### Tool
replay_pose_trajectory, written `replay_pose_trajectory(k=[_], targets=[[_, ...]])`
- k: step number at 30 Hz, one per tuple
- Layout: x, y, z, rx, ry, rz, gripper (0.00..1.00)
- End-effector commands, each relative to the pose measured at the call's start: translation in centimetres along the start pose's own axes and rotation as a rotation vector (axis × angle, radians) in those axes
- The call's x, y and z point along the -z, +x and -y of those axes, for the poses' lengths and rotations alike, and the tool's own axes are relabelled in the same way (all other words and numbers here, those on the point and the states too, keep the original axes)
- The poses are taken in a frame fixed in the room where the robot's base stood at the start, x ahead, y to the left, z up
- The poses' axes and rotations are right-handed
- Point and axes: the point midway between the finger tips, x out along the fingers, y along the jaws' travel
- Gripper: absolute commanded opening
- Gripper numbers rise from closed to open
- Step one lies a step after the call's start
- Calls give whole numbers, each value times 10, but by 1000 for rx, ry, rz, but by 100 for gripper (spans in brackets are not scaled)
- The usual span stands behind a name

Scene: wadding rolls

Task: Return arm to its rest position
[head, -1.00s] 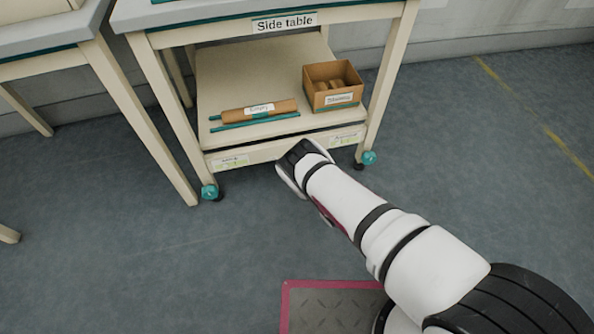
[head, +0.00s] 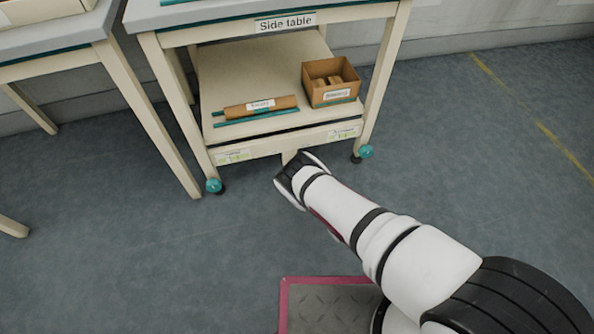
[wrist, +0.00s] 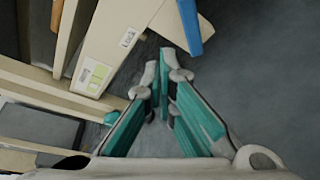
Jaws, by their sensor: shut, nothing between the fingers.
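My white arm reaches from the lower right of the head view towards the side table. My gripper (head: 286,176) is at its end, just in front of the table's lower front edge, over the floor. In the wrist view the two teal-padded fingers (wrist: 160,75) come together at their tips with nothing between them. Whether the gripper touches the side table (head: 215,70) cannot be told.
Another table (head: 62,45) stands at the left. Grey floor (head: 130,260) is clear on both sides of my arm.

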Motion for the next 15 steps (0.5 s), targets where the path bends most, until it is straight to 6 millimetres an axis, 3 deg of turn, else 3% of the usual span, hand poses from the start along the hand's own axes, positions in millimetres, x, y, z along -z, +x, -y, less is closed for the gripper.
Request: replay_pose_trajectory(k=[15], targets=[[1,-6,2,-1,0,1,0]])
